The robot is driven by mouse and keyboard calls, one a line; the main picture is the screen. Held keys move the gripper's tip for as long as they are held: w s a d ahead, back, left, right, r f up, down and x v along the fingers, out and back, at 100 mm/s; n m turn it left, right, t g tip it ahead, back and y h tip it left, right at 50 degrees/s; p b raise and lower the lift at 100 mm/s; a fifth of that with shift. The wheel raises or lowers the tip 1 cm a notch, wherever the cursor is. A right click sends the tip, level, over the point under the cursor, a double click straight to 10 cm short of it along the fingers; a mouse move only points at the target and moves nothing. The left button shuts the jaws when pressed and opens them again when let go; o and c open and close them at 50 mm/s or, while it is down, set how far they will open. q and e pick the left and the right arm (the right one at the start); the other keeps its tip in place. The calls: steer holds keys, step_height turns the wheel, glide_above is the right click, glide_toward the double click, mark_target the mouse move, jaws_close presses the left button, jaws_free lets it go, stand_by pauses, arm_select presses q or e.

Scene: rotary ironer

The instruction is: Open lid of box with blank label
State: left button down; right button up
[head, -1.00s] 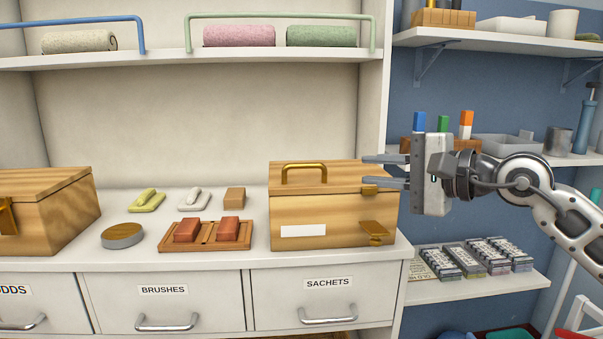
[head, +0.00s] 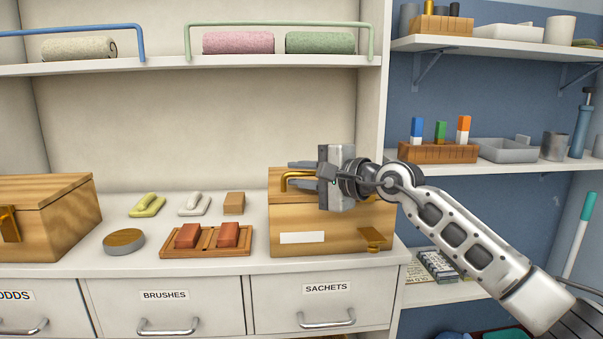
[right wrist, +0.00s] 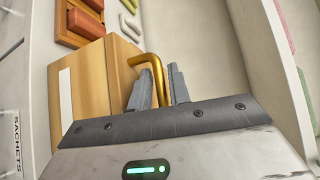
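The wooden box with the blank white label (head: 302,238) stands on the counter at the right, above the SACHETS drawer. Its lid looks shut. A brass latch piece (head: 372,236) sticks out from its front at lower right. The brass lid handle (head: 286,178) is partly hidden by my right gripper (head: 302,175). The gripper is open at the lid, its fingers pointing left. In the right wrist view the handle (right wrist: 154,62) passes between the two spread fingers (right wrist: 161,88); I cannot tell whether either touches it. My left gripper is not in view.
Another wooden box (head: 60,222) stands at the left. A shelf with rolled towels (head: 238,43) is above. A divider panel (head: 371,110) rises behind the gripper.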

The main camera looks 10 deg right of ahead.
jaws_close()
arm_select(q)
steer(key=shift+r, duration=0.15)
